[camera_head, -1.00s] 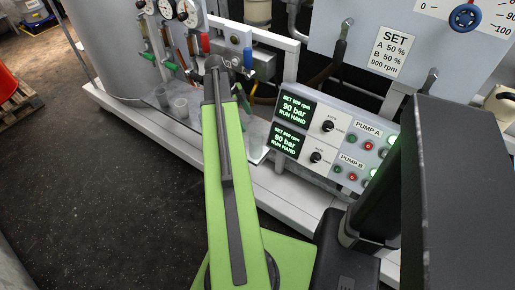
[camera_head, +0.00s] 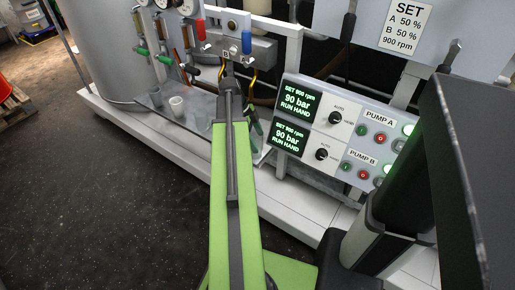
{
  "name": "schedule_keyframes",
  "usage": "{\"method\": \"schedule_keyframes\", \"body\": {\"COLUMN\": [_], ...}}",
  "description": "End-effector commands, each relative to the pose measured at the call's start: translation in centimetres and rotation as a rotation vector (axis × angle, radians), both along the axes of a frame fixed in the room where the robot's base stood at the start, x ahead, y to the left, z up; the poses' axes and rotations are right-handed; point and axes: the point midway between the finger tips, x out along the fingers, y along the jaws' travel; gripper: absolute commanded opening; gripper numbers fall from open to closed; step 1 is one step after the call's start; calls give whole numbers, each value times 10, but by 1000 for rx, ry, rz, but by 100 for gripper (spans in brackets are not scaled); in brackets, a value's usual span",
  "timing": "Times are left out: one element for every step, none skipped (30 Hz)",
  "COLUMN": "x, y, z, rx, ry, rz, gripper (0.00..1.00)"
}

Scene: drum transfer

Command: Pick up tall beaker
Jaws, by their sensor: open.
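Two small pale beakers stand on the metal shelf (camera_head: 146,100) below the gauges: a left one (camera_head: 155,97) and a right one (camera_head: 177,105). I cannot tell whether either is the tall beaker; my arm hides part of the shelf. My gripper (camera_head: 229,72) is at the far end of my green arm, small and dark against the pipework. It is open, to the right of the two beakers in the picture, and I see nothing held in it.
Valves with red and blue handles (camera_head: 247,42) are close behind my gripper. A pump control panel (camera_head: 338,133) stands to the right of my arm. A large grey drum (camera_head: 95,50) is at the left. The dark floor (camera_head: 90,200) at the front left is clear.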

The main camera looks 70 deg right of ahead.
Motion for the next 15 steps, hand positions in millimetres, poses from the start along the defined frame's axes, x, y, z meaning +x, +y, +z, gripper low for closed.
{"method": "schedule_keyframes", "body": {"x": [-3,-5,-7,-9,-10,-11,-12,-12,-12,-12,-12,-12,-12,-12,-12], "y": [1,1,1,0,0,0,0,0,0,-1,0,0,0,0,0], "z": [-18,-24,-30,-34,-36,-38,-37,-36,-35,-34,-34,-34,-34,-34,-34], "rx": [0,0,0,0,0,0,0,0,0,0,0,0,0,0,0], "ry": [0,0,0,0,0,0,0,0,0,0,0,0,0,0,0], "rz": [-1,0,0,0,0,0,0,1,1,1,1,1,1,1,1], "gripper": [79,79,79,79,79,79,79,79,79,79,79,79,77,73,68]}}
